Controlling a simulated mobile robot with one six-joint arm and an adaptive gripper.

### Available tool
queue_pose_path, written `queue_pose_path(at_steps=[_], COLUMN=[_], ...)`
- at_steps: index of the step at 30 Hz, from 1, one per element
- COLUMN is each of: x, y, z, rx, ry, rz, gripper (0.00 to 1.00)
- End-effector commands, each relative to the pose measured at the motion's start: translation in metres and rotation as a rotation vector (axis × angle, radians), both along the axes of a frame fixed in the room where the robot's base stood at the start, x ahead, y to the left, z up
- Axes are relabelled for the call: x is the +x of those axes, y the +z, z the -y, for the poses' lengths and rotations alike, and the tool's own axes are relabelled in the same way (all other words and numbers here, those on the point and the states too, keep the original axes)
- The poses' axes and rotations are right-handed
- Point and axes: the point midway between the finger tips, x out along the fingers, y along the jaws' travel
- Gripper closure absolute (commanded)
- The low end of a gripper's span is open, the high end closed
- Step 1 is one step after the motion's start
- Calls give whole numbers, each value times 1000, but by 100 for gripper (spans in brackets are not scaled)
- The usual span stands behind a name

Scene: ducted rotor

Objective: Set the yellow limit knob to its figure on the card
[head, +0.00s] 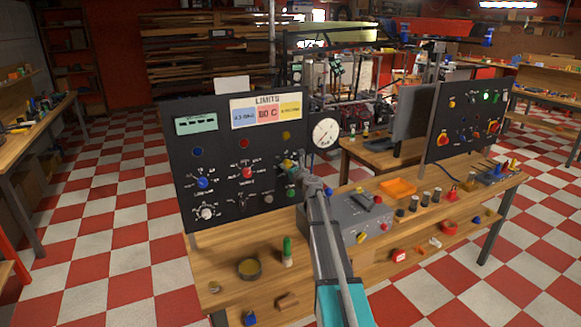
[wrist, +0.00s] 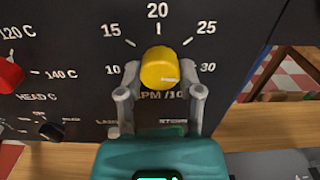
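The yellow knob (wrist: 160,67) is on a dark panel in the wrist view, inside a printed scale reading 10, 15, 20, 25, 30. A pale mark shows on its lower right edge. My gripper (wrist: 160,74) has one finger on each side of the knob, spread apart; I cannot tell whether they touch it. In the head view my gripper (head: 299,172) is at the panel's lower right, partly covering the yellow knob (head: 288,164). The LIMITS card (head: 267,111) has blue, pink and yellow fields; the yellow field's figure (head: 291,108) is too small to read.
The blue knob (head: 203,183) and red knob (head: 247,172) sit left of the yellow one. A grey box (head: 345,220) with a yellow knob stands right of my arm.

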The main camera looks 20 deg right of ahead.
Motion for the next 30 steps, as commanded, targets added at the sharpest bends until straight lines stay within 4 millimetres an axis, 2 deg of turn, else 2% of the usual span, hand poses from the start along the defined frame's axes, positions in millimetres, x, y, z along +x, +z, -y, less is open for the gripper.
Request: queue_pose_path(at_steps=[1,5,6,9,19,30], x=[0,0,1,0,0,0], y=[0,0,0,0,0,0], z=[0,0,11,4,2,2], rx=[0,0,0,-2,-73,-329], ry=[0,0,-3,-3,-4,-3], rz=[0,0,0,0,3,12], gripper=[74,98,100,100,100,100])
